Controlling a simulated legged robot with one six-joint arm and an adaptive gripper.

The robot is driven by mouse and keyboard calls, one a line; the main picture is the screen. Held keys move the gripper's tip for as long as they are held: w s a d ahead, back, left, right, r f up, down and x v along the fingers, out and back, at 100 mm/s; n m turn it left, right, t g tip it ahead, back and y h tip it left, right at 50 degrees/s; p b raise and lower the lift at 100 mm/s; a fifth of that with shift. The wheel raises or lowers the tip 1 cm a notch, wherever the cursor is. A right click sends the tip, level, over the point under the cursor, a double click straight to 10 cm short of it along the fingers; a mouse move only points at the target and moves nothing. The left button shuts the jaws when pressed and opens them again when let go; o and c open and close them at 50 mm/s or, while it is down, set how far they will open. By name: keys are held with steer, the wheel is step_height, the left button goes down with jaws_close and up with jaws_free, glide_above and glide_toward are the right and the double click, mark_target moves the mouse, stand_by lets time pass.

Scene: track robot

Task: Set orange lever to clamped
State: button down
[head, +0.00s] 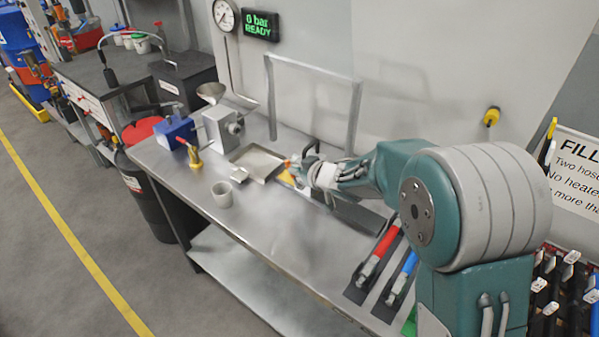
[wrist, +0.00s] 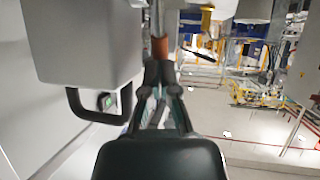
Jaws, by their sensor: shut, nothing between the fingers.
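In the wrist view, an orange sleeve (wrist: 160,48) sits at the end of a thin rod, likely the lever, directly ahead of my gripper (wrist: 160,72). The fingers are shut with nothing between them. Their tips overlap the lower end of the orange sleeve in the picture; I cannot tell if they touch. In the head view, my gripper (head: 298,172) is low over the bench, beside a small orange tip (head: 287,164). My own arm and gripper hide most of that area, and the clamp's state cannot be read.
A grey box (wrist: 85,40) with a black handle (wrist: 95,113) is close on the left in the wrist view. The steel bench (head: 265,225) carries a shallow tray (head: 238,172), a grey cup (head: 222,195) and a blue vise (head: 177,132). Its front middle is clear.

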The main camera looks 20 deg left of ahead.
steer(key=shift+w+a+g+h, duration=0.15)
steer(key=shift+a+g+h, duration=0.15)
steer(key=shift+a+h, duration=0.25)
steer(key=shift+s+a+x, duration=0.1)
steer(key=shift+s+x, duration=0.05)
steer(key=shift+x, duration=0.9)
steer(key=shift+s+a+x, duration=0.15)
steer(key=shift+x, duration=0.85)
steer(key=shift+f, duration=0.1)
steer(key=v, duration=1.2)
steer(key=shift+w+a, duration=0.1)
steer(key=shift+a, duration=0.05)
